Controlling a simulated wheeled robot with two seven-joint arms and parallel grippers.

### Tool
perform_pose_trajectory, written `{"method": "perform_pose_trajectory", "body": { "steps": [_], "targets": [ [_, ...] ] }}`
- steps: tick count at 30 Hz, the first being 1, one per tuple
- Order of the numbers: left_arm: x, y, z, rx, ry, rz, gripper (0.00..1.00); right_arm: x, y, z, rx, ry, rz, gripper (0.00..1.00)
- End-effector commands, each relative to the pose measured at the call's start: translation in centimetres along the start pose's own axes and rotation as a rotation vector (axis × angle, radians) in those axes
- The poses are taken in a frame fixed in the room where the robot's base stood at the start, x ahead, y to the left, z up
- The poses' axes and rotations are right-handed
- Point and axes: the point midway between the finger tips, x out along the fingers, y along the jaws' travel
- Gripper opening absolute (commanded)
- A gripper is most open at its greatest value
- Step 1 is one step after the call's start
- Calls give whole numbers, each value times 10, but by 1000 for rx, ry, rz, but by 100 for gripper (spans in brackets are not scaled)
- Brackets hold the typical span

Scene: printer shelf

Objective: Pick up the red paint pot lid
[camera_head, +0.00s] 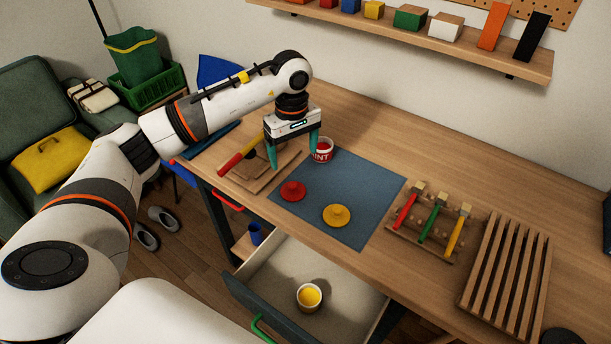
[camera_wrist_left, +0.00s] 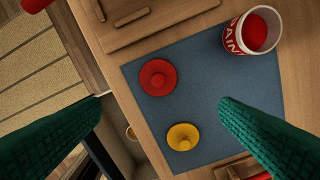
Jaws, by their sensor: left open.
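The red paint pot lid (camera_head: 292,190) lies on the blue mat (camera_head: 352,205), near the mat's left side; it also shows in the left wrist view (camera_wrist_left: 158,77). My left gripper (camera_head: 294,160) is open and empty, above the mat's back left edge and apart from the red lid. In the left wrist view its green fingers are spread wide to either side of the lids. A yellow lid (camera_head: 336,215) lies on the mat to the right of the red one. A red paint pot (camera_head: 322,150), open with red paint inside, stands at the mat's back edge. My right gripper does not show.
An open drawer (camera_head: 262,262) below the table's front edge holds a pot of yellow paint (camera_head: 309,296). A rack with several brushes (camera_head: 431,226) and a slatted wooden rack (camera_head: 506,270) stand to the right. A wooden board (camera_head: 262,178) lies left of the mat.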

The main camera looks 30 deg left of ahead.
Motion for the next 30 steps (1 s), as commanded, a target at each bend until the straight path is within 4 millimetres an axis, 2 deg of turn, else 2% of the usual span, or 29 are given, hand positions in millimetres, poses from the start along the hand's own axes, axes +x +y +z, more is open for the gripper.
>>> {"method": "perform_pose_trajectory", "body": {
  "steps": [4,10,14,20,24,30],
  "targets": [
    [11,2,2,-1,-4,10,85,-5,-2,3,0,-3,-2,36],
    [46,2,1,-1,-2,9,85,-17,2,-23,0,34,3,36],
    [62,2,2,-1,-2,7,85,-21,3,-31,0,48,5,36],
    [76,2,3,-2,-1,8,85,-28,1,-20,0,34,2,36],
    [97,1,7,-2,-1,8,85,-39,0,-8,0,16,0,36],
    [118,1,8,-1,-2,5,85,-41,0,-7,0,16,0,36]
  ]
}}
